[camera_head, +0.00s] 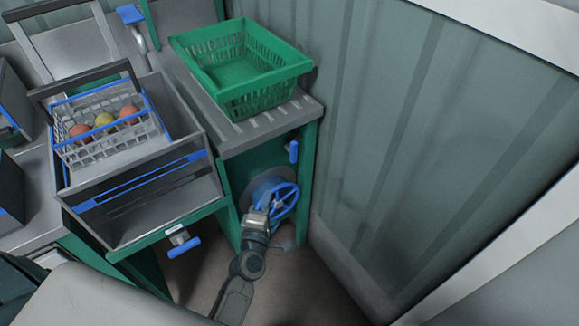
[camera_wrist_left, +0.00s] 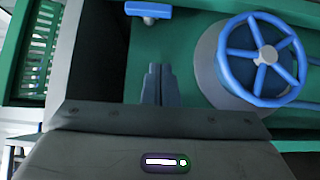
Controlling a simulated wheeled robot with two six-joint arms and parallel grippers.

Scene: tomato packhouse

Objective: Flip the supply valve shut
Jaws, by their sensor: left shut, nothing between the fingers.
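A blue lever handle (camera_head: 293,151) sits upright on the green panel under the slatted counter; it also shows at the top of the left wrist view (camera_wrist_left: 148,10). A blue spoked handwheel (camera_head: 284,201) on a grey round housing is lower on the panel, and at right in the wrist view (camera_wrist_left: 263,55). Another blue lever (camera_head: 184,247) hangs under the sink front. I cannot tell which is the supply valve. My left gripper (camera_head: 257,218) is in front of the panel by the wheel. Its fingers (camera_wrist_left: 160,82) are shut and empty, apart from the lever. My right gripper is not in view.
A green basket (camera_head: 286,77) stands on the counter (camera_head: 262,128). Left of it is a metal sink (camera_head: 205,188) with a wire basket (camera_head: 66,153) of tomatoes. A ribbed wall (camera_head: 410,130) closes off the right side. The floor between is narrow.

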